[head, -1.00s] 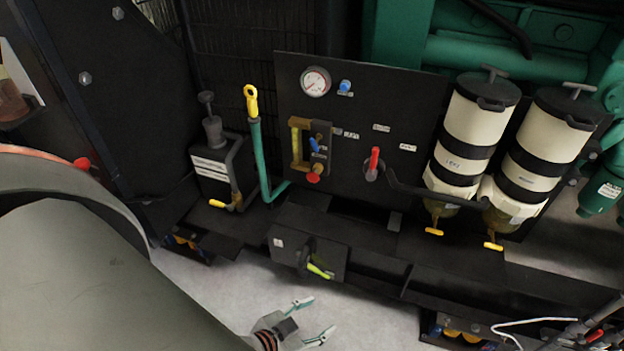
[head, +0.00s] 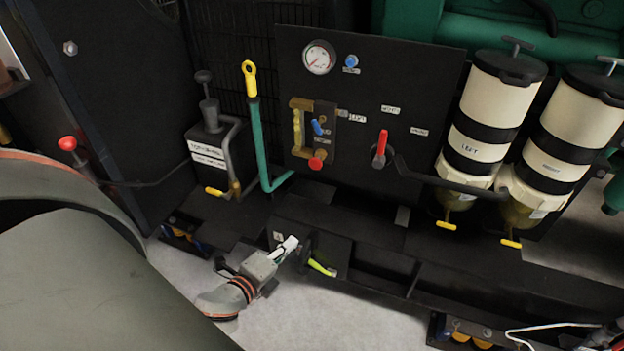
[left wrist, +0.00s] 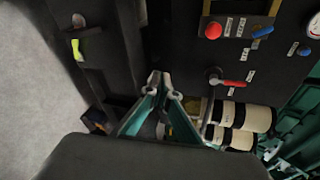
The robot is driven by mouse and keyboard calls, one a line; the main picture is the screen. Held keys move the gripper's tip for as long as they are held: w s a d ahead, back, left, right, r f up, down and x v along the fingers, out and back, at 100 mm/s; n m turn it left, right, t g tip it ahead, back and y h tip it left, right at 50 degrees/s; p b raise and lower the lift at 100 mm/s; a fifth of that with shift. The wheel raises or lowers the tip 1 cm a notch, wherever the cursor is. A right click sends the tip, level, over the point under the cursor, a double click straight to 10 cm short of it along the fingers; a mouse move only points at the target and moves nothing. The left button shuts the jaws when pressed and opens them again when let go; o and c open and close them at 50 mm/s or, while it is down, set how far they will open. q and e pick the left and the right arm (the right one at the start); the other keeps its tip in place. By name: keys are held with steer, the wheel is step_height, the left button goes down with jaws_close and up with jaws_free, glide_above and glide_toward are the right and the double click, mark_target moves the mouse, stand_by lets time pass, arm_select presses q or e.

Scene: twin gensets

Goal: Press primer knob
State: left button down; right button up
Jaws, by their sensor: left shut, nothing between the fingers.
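No label that I can read says primer. The black panel (head: 440,85) carries a red round knob (head: 316,163) under a brass block and a blue round knob (head: 351,61) beside the gauge. Both also show in the left wrist view, the red knob (left wrist: 213,30) at the top and the blue knob (left wrist: 293,48) at the right. My left gripper (head: 290,244) is shut and empty, below the panel, left of the yellow-green lever. Its fingers (left wrist: 162,85) meet in the left wrist view, apart from both knobs. My right gripper is not in view.
A red lever (head: 380,148) and a hose are right of the brass block. Two cream-and-black filter canisters (head: 478,125) stand at right. A yellow-green lever (head: 321,268) sits on the low box. A green pipe with yellow handle (head: 251,80) stands at left. The grey floor in front is open.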

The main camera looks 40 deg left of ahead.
mark_target(313, 165)
arm_select(q)
steer(key=w+a+r+m+t+y+b, duration=0.1)
steer(key=w+a+r+m+t+b, duration=0.3)
steer(key=m, duration=1)
steer(key=shift+w+a+r+m+b, duration=0.4)
steer(key=shift+a+r+b, duration=0.45)
steer(key=shift+r, duration=0.55)
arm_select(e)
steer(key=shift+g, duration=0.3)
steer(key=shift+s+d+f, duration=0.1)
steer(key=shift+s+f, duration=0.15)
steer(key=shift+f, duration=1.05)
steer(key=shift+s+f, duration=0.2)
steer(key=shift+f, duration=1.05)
arm_select(q)
steer(key=shift+w, duration=0.1)
steer(key=w, duration=0.4)
steer(key=w+a+p, duration=0.1)
steer(key=w, duration=0.7)
steer(key=shift+w+a+r, duration=0.3)
steer(key=shift+w+r, duration=0.05)
steer(key=shift+w, duration=0.05)
steer(key=shift+w+a, duration=0.1)
steer(key=shift+w, duration=0.3)
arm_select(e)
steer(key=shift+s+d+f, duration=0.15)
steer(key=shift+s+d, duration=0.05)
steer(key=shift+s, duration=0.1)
